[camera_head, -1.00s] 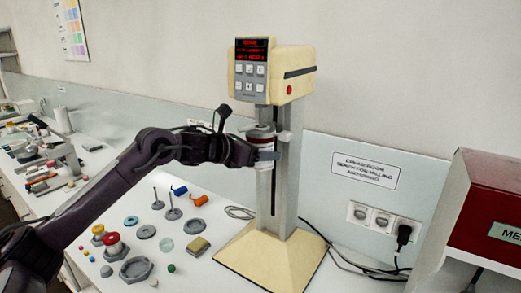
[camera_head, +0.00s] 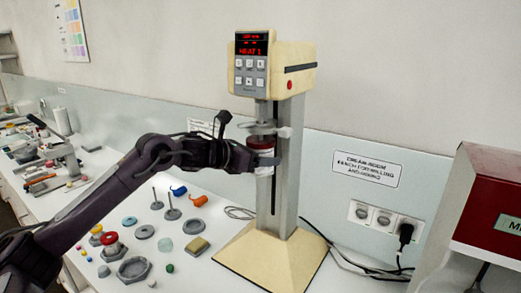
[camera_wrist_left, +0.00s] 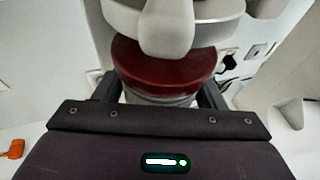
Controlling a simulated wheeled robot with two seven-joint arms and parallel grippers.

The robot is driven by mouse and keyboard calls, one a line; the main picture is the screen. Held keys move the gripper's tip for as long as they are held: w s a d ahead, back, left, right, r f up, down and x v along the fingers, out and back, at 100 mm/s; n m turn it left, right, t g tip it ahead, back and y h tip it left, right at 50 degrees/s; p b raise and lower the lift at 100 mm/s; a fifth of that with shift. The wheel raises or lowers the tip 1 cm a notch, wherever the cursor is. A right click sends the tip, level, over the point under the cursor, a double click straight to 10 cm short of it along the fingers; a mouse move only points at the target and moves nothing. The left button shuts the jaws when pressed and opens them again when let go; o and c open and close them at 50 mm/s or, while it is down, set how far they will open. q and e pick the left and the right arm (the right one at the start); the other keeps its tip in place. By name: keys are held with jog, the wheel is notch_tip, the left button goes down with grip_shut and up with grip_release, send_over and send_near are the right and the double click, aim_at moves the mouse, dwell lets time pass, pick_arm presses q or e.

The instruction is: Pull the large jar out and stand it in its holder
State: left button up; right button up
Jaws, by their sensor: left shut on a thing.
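The large jar (camera_head: 262,142) has a dark red lid or band and a pale body. It is upright at the cream mill (camera_head: 278,75), just below the mill's grey ring (camera_head: 262,128). My left gripper (camera_head: 265,161) is shut on it from the left, and the jar's lower part is largely hidden by the gripper. The left wrist view shows its red top (camera_wrist_left: 165,68) between the fingers, under a pale spindle part (camera_wrist_left: 168,25). A wide grey hexagonal holder (camera_head: 133,278) lies empty on the bench. My right gripper is not in view.
A smaller holder with a red-topped piece (camera_head: 111,239) stands beside the wide one. A red machine (camera_head: 490,200) stands far right.

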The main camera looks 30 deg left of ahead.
pick_arm(q)
jog(key=shift+f+b, duration=3)
jog(key=shift+f, duration=0.6)
jog(key=s+a+b, duration=0.1)
jog(key=s+b, duration=0.7)
jog(key=s, duration=0.2)
jog(key=shift+a+b, duration=0.2)
jog(key=shift+b, duration=0.1)
jog(key=shift+w, duration=0.1)
